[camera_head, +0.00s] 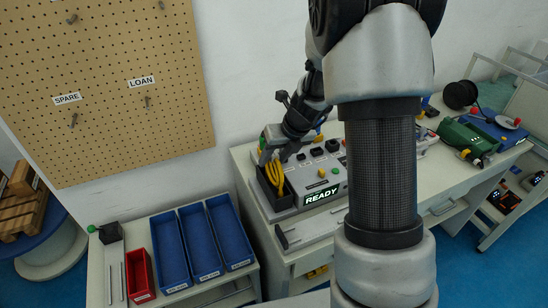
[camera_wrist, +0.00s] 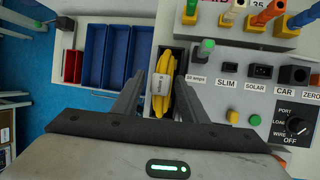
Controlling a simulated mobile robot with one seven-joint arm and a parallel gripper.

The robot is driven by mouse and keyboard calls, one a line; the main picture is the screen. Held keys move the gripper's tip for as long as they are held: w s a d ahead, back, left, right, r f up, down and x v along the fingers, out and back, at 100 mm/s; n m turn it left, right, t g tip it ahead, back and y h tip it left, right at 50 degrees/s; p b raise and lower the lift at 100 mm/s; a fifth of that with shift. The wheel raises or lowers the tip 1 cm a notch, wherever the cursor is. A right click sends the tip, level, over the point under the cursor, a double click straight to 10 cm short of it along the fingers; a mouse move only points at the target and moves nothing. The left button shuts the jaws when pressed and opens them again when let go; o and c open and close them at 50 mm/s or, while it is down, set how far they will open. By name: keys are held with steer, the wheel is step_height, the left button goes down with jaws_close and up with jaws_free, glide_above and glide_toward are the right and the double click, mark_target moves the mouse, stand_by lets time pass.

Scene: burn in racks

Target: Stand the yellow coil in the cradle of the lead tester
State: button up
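The yellow coil (camera_wrist: 163,66) is bound with a pale tag and stands upright in the dark cradle at the left end of the lead tester (camera_head: 322,181). It also shows in the head view (camera_head: 271,178). The cradle (camera_wrist: 181,55) is a black open box. My gripper (camera_wrist: 161,78) reaches down over it, one finger on each side of the coil. The fingers are close to the coil; whether they press on it I cannot tell. The coil's lower part is hidden inside the cradle. The tester's screen reads READY.
Blue bins (camera_head: 202,241) and a red bin (camera_head: 138,274) stand on a lower table to the left. The tester's top carries labelled sockets, buttons and a dial (camera_wrist: 294,125). A pegboard (camera_head: 105,90) hangs behind.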

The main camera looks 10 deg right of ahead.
steer(key=p+v, duration=0.3)
steer(key=v, duration=1.4)
steer(key=shift+r, duration=0.2)
steer(key=shift+s, duration=0.15)
steer(key=s+a+r+n+h+p, duration=0.1)
steer(key=s+r+n, duration=0.4)
steer(key=s+n, duration=0.5)
steer(key=s+a+r+n+t+h+p, duration=0.1)
steer(key=s+r+n, duration=0.5)
steer(key=n, duration=1.8)
steer(key=s+a+h, duration=0.1)
steer(key=s+a, duration=0.1)
steer(key=s, duration=0.3)
steer(key=shift+s+a+t, duration=0.2)
steer(key=shift+s+t, duration=0.1)
